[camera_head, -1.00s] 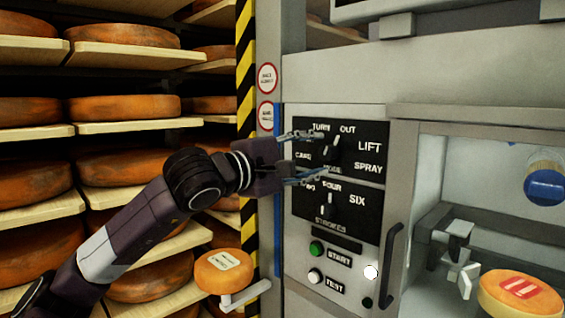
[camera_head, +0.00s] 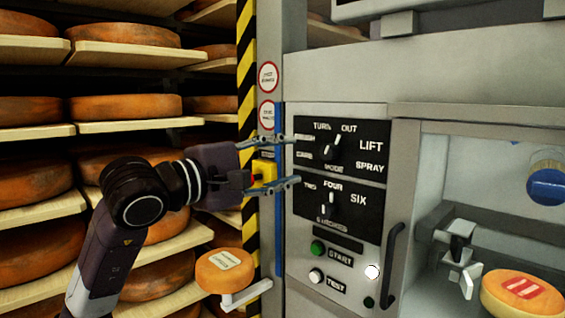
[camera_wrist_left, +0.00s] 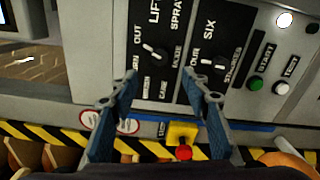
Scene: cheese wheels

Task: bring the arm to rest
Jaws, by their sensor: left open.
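My left gripper (camera_head: 290,165) is open and empty, its two fingers parted in front of the control panel's left edge. In the left wrist view the open fingers (camera_wrist_left: 162,98) reach toward the black panels. The upper black panel (camera_head: 368,124) carries the mode knob (camera_head: 331,146), and the lower one (camera_head: 359,218) carries the strokes knob (camera_head: 329,202). The fingers look clear of both knobs. A yellow box with a red button (camera_head: 264,173) shows between the fingers in the head view; it also shows in the left wrist view (camera_wrist_left: 181,134). My right gripper is not in view.
Shelves of cheese wheels (camera_head: 125,107) stand at the left. A striped post (camera_head: 247,110) separates them from the grey machine. A small labelled wheel (camera_head: 225,270) sits on a bracket low beside the post. A handle (camera_head: 392,262) and a glazed chamber holding a wheel (camera_head: 522,296) are at the right.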

